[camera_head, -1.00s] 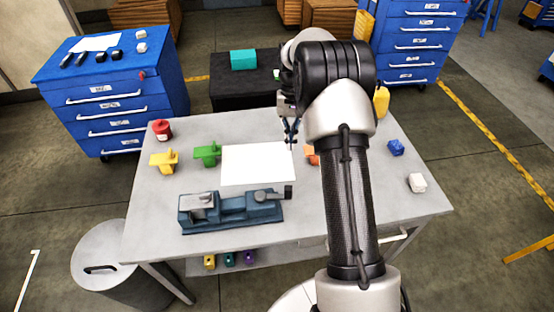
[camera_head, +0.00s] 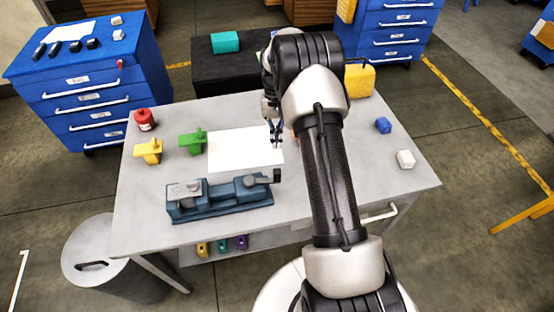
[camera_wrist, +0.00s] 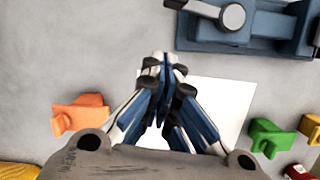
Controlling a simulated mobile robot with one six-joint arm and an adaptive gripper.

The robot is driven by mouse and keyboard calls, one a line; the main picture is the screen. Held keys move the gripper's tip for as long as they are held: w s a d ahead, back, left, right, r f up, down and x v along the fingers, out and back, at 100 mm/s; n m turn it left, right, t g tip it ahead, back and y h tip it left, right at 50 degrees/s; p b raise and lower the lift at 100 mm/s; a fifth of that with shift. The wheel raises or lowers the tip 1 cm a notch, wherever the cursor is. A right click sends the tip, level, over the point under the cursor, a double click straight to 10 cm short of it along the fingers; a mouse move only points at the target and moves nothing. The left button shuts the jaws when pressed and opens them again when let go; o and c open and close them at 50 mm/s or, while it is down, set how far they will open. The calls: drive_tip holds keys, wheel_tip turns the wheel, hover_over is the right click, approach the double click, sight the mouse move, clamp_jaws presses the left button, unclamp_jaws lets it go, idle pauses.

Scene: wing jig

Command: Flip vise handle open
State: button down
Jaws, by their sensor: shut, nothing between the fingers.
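The blue-grey vise (camera_head: 218,204) lies along the front left of the table. Its dark handle end (camera_head: 277,176) is at the right end of the vise, and a grey lever lies on top near it. The vise (camera_wrist: 270,25) also shows at the top right of the wrist view, with a round grey knob and lever (camera_wrist: 232,15); its far end is cut off. My gripper (camera_head: 276,142) is over the right edge of the white sheet, behind the vise and apart from it. In the wrist view my gripper (camera_wrist: 163,62) has its fingertips together, with nothing between them.
The white sheet (camera_head: 240,148) lies behind the vise. Yellow (camera_head: 148,151) and green (camera_head: 192,141) blocks and a red can (camera_head: 145,119) are at left. An orange block (camera_wrist: 80,114) is near my gripper. Blue (camera_head: 383,125) and white (camera_head: 405,159) blocks are at right.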

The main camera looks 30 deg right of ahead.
drive_tip(key=s+a+f+b, duration=0.1)
drive_tip(key=s+a+f, duration=0.1)
drive_tip(key=s+f, duration=0.2)
drive_tip(key=shift+s, duration=0.25)
drive_tip(key=shift+s+a, duration=0.1)
idle(0.4)
drive_tip(key=shift+s+m, duration=0.25)
drive_tip(key=shift+m, duration=0.15)
